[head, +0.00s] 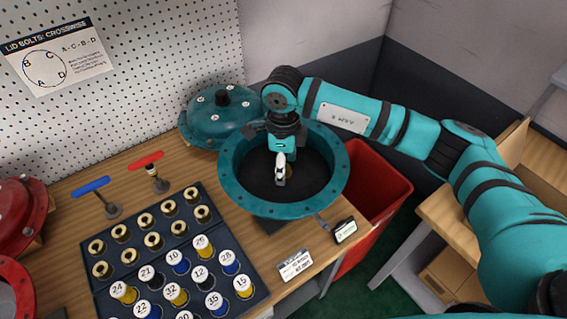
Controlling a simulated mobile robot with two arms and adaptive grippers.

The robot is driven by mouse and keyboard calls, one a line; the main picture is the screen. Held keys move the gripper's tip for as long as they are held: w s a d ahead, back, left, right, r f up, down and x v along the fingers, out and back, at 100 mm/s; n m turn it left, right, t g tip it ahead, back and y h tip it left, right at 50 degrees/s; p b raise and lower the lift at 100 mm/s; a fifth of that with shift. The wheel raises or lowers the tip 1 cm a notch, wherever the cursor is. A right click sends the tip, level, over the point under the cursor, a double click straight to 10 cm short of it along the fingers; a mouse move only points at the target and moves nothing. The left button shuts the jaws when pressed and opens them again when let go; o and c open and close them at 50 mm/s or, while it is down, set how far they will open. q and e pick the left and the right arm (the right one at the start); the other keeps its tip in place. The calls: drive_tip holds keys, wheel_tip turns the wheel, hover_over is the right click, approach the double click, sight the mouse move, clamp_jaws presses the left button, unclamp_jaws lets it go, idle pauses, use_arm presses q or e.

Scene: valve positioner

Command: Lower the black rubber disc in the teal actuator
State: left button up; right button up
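The teal actuator (334,187) is an open round housing with a bolt-hole flange, standing at the table's front right part. The black rubber disc (257,180) shows as a dark round surface inside the flange. My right gripper (281,178) points down into the housing over the middle of the disc. A small brass-coloured bit shows beside its fingers. The fingers hide the disc's centre, so I cannot tell whether they are open or closed on something. My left gripper is not in view.
The teal lid (213,122) lies behind the actuator. A dark tray (150,262) holds several brass parts and numbered coloured pieces. Blue (90,187) and red (146,160) handled tools stand at left. A red bin (383,185) is at right; red housings are at far left.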

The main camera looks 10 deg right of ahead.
wheel_tip(320, 180, up, 12)
idle(0.6)
idle(0.4)
